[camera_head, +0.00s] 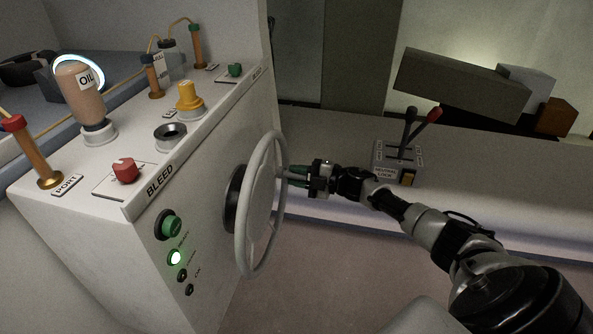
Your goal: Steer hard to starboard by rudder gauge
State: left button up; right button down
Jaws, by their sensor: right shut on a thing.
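A grey steering wheel (257,215) stands upright on the side of a white console (215,135), seen at a steep angle. My right gripper (288,176) reaches in from the right, and its fingers are shut on the wheel's right-hand rim. The finger ends are small and partly hidden by the rim. A round dark-ringed fitting (170,136) sits on the console top, but I cannot tell whether it is the rudder gauge, and no needle is readable. My left gripper is not in view.
A lever box (397,160) with black and red levers stands behind my right arm.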

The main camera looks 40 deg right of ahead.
notch_tip(320, 180, down, 7)
jog(key=s+a+m, duration=0.1)
jog(key=a+m, duration=0.1)
jog(key=m, duration=0.5)
jog(key=shift+s+f+b, duration=0.2)
jog(key=shift+s+b, duration=0.1)
jog(key=shift+s, duration=0.1)
jog(key=c, duration=0.9)
grip_release()
jog(key=v, duration=1.1)
jog(key=shift+b, duration=0.35)
jog(key=shift+w+a, duration=0.1)
